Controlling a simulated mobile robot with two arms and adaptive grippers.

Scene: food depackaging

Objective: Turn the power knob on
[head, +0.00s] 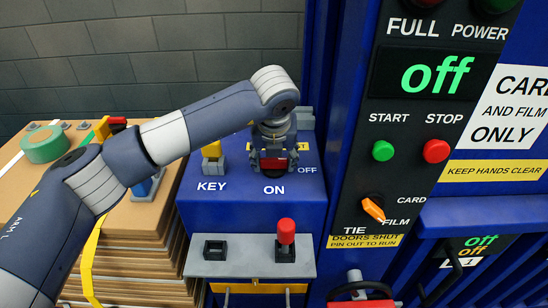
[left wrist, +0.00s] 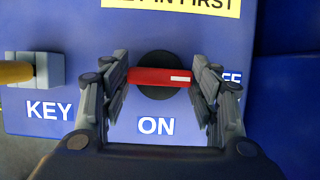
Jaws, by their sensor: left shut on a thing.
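The power knob is a red bar on a round black base, seen in the left wrist view (left wrist: 157,77). The bar lies level, its white mark at the right end toward the partly hidden OFF label; ON is printed below. My left gripper (head: 273,162) reaches down over the knob on the blue box. In the left wrist view my left gripper (left wrist: 160,80) is shut on the knob, one finger at each end of the bar. The display (head: 437,75) reads "off" in green. My right gripper is not in view.
A yellow key (head: 212,150) stands in its block left of the knob. A red-topped lever (head: 286,232) rises from the grey shelf in front. The panel at right has a green START button (head: 383,150), a red STOP button (head: 436,151) and an orange selector (head: 373,209).

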